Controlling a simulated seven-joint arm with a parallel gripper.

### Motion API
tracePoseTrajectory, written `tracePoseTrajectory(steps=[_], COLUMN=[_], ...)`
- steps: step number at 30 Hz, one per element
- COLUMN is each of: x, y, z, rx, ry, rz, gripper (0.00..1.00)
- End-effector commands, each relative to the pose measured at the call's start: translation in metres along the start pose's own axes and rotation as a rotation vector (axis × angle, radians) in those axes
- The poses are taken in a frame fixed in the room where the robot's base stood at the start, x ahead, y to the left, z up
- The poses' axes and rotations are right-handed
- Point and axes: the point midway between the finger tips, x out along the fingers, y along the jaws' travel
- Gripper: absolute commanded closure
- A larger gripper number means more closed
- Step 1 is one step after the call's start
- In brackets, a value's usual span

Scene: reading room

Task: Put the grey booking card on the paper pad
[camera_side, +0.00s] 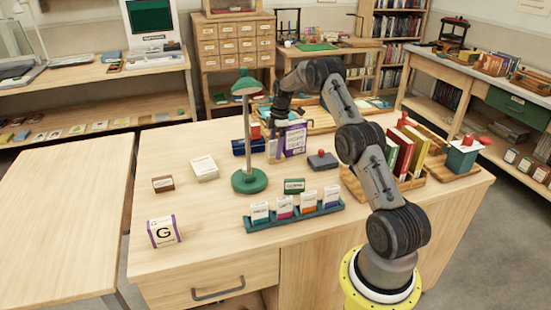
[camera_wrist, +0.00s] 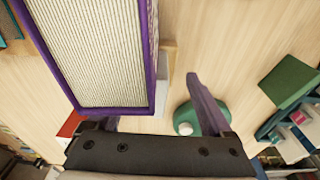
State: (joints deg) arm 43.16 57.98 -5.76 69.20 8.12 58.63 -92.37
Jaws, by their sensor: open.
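A white pad-like stack (camera_side: 204,168), which looks like the paper pad, lies on the table left of the lamp. Several upright cards stand in a teal rack (camera_side: 262,224) near the front; their coloured bands show, but I cannot tell which card, if any, is the grey booking card. My gripper (camera_side: 273,148) is low behind the lamp, beside an upright purple-edged book (camera_side: 296,139). In the wrist view my gripper (camera_wrist: 152,100) is open, and the book's cream page block (camera_wrist: 95,50) covers part of the left finger. A pale grey-white thing (camera_wrist: 162,95) shows between the fingers, partly hidden by the book.
A green lamp (camera_side: 249,180) stands between pad and gripper. A blue box (camera_side: 241,149) is beside the gripper, and a grey block with a red knob (camera_side: 322,161) is right of the book. The table's left front is mostly clear.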

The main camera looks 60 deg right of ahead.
Motion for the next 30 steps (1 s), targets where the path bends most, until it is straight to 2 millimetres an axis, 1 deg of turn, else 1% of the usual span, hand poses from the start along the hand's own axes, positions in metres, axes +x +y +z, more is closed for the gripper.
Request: tracePoseTrajectory(steps=[1,3,6,14,15,17,18,20,21,23,24,28,30], x=[0.009,0.017,0.024,0.025,0.025,0.025,0.025,0.025,0.025,0.025,0.025,0.025,0.025], y=[-0.001,-0.001,0.0,0.0,0.0,0.0,0.0,0.0,0.0,0.0,0.0,0.0,0.0], z=[0.0,0.0,-0.001,0.0,0.0,0.0,0.0,0.0,0.0,0.0,0.0,0.0,0.0], rx=[0.0,-0.001,-0.001,0.0,0.0,0.0,0.0,0.0,0.0,0.0,0.0,0.0,0.0], ry=[0.0,0.0,0.0,0.0,0.0,0.0,0.0,0.0,0.0,0.0,0.0,0.0,0.0], rz=[-0.004,-0.002,0.0,0.001,0.001,0.001,0.001,0.001,0.001,0.001,0.001,0.001,0.001], gripper=[0.15,0.15,0.15,0.15,0.22,0.33,0.4,0.51,0.58,0.69,0.76,1.0,1.0])
